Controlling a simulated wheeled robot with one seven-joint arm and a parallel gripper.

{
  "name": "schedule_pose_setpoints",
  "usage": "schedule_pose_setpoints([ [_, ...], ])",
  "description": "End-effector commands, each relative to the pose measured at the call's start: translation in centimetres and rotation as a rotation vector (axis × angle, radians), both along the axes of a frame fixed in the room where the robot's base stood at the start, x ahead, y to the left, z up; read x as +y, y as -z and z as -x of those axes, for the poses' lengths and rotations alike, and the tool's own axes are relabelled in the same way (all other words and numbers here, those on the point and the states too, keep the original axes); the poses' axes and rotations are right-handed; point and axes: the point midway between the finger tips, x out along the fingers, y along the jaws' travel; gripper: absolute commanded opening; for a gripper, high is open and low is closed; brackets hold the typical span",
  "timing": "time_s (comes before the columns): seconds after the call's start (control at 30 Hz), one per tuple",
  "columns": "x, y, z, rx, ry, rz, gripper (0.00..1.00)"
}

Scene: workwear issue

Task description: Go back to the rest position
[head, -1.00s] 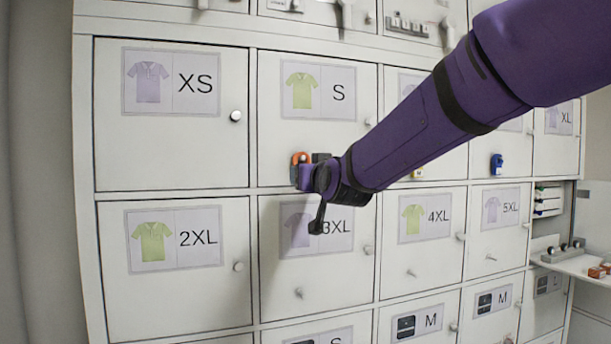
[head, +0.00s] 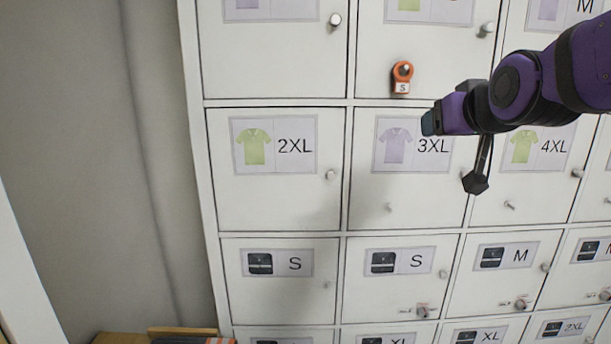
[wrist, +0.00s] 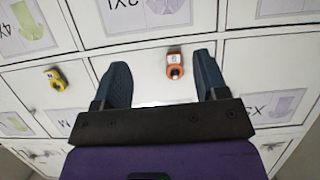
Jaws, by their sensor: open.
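My gripper (wrist: 163,86) is open and empty in the wrist view, its two dark fingers apart. In the head view my gripper (head: 428,122) is at the right, in front of the 3XL door (head: 398,200), at the end of my purple arm. An orange tag (head: 402,76) marked S hangs on the door above 3XL. In the wrist view the orange tag (wrist: 174,66) shows between the fingers but apart from them, on the door beyond.
A wall of white locker doors fills the view, with round knobs and picture labels, including 2XL (head: 273,146). A yellow tag (wrist: 56,80) hangs on another door. A brownish item (head: 182,331) lies low at the left. Bare grey wall stands left of the lockers.

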Motion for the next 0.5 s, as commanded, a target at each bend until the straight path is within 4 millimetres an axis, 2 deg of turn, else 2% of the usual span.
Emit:
schedule_pose_setpoints([
  [0.03,-0.4,1.0,2.1,0.068,0.001,0.003,0.67],
  [0.3,-3.4,7.0,13.2,0.472,0.019,-0.007,0.67],
  [0.4,-4.3,8.7,16.6,0.589,0.023,-0.016,0.67],
  [0.5,-4.9,9.8,19.1,0.672,0.024,-0.024,0.67],
])
